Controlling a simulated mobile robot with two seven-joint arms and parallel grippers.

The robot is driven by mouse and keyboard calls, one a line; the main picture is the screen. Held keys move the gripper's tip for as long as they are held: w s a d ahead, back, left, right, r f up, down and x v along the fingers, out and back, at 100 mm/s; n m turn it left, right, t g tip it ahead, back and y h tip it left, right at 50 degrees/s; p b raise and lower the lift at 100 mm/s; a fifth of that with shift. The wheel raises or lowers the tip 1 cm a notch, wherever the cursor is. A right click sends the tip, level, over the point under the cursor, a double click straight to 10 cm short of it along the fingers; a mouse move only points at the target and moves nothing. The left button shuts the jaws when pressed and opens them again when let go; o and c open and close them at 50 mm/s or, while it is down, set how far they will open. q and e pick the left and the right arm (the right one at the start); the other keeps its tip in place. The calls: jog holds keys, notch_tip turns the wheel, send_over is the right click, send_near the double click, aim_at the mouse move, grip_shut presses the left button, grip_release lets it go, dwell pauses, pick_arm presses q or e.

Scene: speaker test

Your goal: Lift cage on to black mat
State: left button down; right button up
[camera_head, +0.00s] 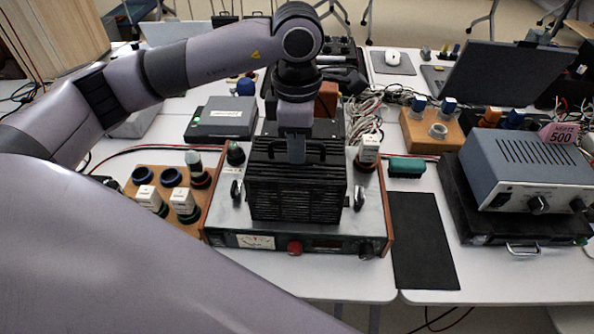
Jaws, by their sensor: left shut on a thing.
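The black slatted cage (272,192) stands upright on the metal top of the wood-sided device in the middle of the table. My left gripper (297,152) comes down from above and is shut on the cage at its top handle. The fingers cover the middle of the handle and part of the cage's upper front. The black mat (421,240) lies flat and empty to the right of the device, reaching to near the table's front edge. My right gripper is not in view.
The wood-sided device (225,215) has knobs and clamps beside the cage. A grey-blue power unit (520,170) stands on a black box right of the mat. A green block (407,167) lies behind the mat. A wooden board with white-labelled parts (165,200) is at left.

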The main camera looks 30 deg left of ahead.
pick_arm(q)
notch_tip(320, 180, up, 8)
jog(key=shift+r+b, duration=0.1)
jog(key=shift+b, duration=0.25)
notch_tip(320, 180, up, 12)
jog(key=p, duration=0.2)
dwell(0.6)
jog(key=shift+s+f, duration=0.1)
jog(key=shift+f, duration=0.1)
